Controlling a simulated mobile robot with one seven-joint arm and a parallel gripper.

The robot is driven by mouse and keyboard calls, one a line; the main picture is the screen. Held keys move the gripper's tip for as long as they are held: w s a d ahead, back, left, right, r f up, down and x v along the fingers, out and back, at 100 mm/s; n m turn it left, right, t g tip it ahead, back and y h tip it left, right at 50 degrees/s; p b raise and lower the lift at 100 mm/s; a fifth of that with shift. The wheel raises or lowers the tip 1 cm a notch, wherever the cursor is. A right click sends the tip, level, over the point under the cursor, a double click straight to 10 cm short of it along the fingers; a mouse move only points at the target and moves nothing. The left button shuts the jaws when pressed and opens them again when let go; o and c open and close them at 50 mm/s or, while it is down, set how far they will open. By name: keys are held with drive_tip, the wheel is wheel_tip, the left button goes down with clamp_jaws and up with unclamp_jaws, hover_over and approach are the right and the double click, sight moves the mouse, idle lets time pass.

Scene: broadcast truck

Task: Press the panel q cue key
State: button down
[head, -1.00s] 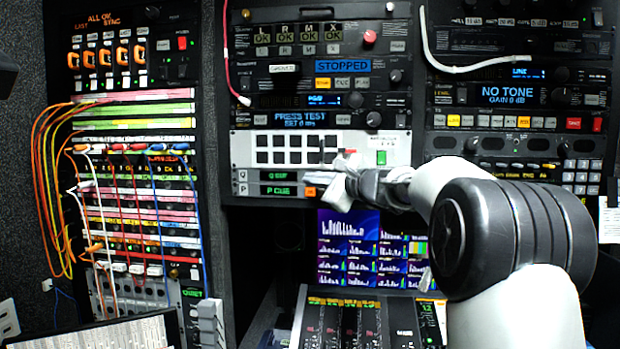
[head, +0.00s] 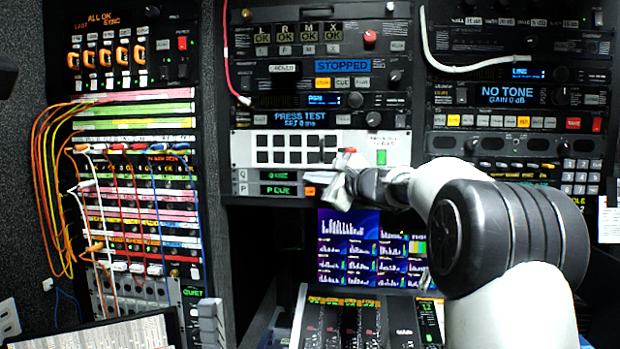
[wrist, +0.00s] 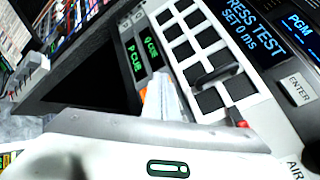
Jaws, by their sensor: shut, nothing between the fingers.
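The white panel (head: 240,150) holds rows of dark square keys. Below it is the Q row, with a green-lit display reading Q CUE (head: 287,175); in the wrist view this display (wrist: 151,50) is beside the P CUE display (wrist: 135,63). The P CUE display (head: 282,190) has an orange-lit key (head: 310,191) at its right end. The key at the right end of the Q row is hidden behind my fingers. My gripper (head: 338,184) is shut and empty, its tips at the right end of these rows. In the wrist view my fingers (wrist: 162,95) cover that area; contact cannot be told.
A red button (head: 350,151) and a green-lit key (head: 381,157) are close above my gripper. Monitor screens (head: 345,250) and a sloped console (head: 340,322) are below. Patch cables (head: 60,190) hang at the left, away from my arm.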

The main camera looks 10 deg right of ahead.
drive_tip(key=shift+s, duration=0.1)
drive_tip(key=shift+s+a+b, duration=0.2)
drive_tip(key=shift+s+b, duration=0.4)
drive_tip(key=shift+b, duration=0.1)
drive_tip(key=shift+s+a+b, duration=0.25)
drive_tip(key=shift+s+b, duration=0.35)
drive_tip(key=shift+s, duration=0.2)
drive_tip(key=shift+s+a+b, duration=0.3)
drive_tip(key=shift+s+b, duration=0.35)
drive_tip(key=shift+s, duration=0.15)
drive_tip(key=shift+s+a+b, duration=0.25)
drive_tip(key=shift+s+b, duration=0.35)
drive_tip(key=shift+s, duration=0.2)
